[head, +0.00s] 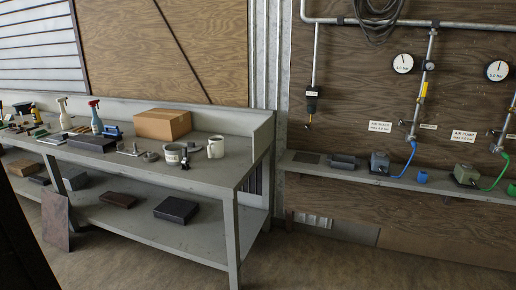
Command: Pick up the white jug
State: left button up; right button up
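A small white vessel with a handle on its left side, which looks like the white jug (216,147), stands upright near the right end of the grey workbench (232,175). A second pale vessel with a dark marking, like a mug (173,154), stands just left of it and a little nearer the front edge. The two are close but look apart. Neither of my grippers is in view, so nothing shows between them and the jug.
A cardboard box (162,124) stands behind the vessels. Spray bottles (95,117) and tools crowd the bench's left. Dark blocks (176,209) lie on the lower shelf. A wall shelf (340,172) with pump fittings is on the right. The floor (320,265) in front looks clear.

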aim_at(215, 148)
jog(key=i+l+z, duration=0.1)
jog(key=i+z, duration=0.35)
jog(key=i, duration=1.25)
jog(key=i+j+z, duration=0.1)
jog(key=j, duration=0.35)
jog(key=i+j+z, duration=0.1)
jog(key=j, duration=0.35)
jog(key=i+j+z, duration=0.1)
jog(key=i+j, duration=0.15)
jog(key=j, duration=0.25)
jog(key=i+j+z, duration=0.1)
jog(key=j, duration=0.35)
jog(key=i+j+z, duration=0.1)
jog(key=j, duration=0.4)
